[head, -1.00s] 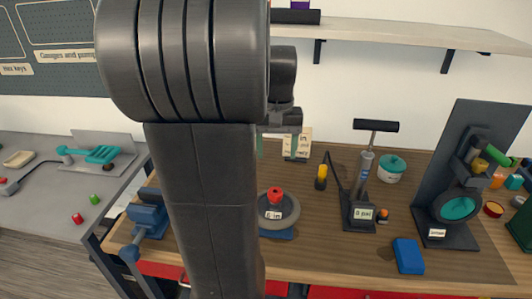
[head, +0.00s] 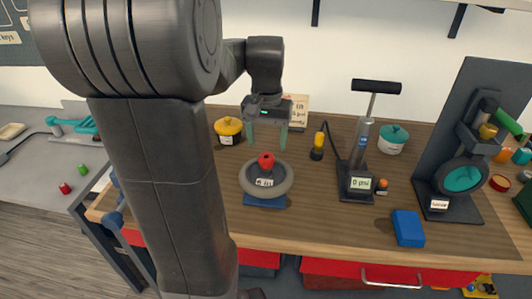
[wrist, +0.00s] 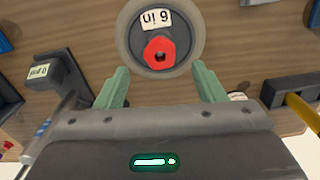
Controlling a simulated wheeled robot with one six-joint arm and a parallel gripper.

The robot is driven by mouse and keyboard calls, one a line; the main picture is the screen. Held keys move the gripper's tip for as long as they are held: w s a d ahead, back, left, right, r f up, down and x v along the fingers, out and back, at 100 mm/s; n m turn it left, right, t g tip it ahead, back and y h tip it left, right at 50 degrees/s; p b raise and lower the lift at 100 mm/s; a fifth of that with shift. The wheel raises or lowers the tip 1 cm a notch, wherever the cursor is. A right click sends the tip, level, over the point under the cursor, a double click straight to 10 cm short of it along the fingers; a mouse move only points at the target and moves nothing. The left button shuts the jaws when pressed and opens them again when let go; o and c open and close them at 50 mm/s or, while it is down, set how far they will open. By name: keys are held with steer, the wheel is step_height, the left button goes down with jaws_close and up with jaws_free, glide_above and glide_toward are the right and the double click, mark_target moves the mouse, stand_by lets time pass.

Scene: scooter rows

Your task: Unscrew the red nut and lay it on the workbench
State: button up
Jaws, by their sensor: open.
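The red nut (head: 266,160) sits on the hub of a grey wheel (head: 287,181) labelled "6 in", which lies on a blue base (head: 264,200) on the wooden workbench (head: 330,224). In the wrist view the red nut (wrist: 159,53) shows as a hexagon with a dark centre hole. My gripper (head: 267,146) is open and empty, with green fingers pointing down, above and slightly behind the nut. In the wrist view my gripper's fingertips (wrist: 158,77) lie to either side, short of the nut and apart from it.
A pump (head: 362,150) with a "0 psi" gauge stands right of the wheel, with a yellow-and-black tool (head: 318,146) between. A blue block (head: 408,228) lies at the front right. A yellow pot (head: 228,130) stands behind left. Bare wood lies right of the wheel.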

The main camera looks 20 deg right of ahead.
mark_target(267, 154)
steer(key=shift+f, duration=2.6)
steer(key=c, duration=1.1)
steer(key=shift+o, duration=0.2)
steer(key=n+p, duration=0.1)
steer(key=n, duration=0.5)
steer(key=shift+r, duration=0.1)
steer(key=n+p, duration=0.1)
steer(key=n, duration=0.4)
steer(key=n+p, duration=0.1)
steer(key=n, duration=0.4)
steer(key=shift+n, duration=0.4)
steer(key=n, duration=0.5)
steer(key=shift+p, duration=0.3)
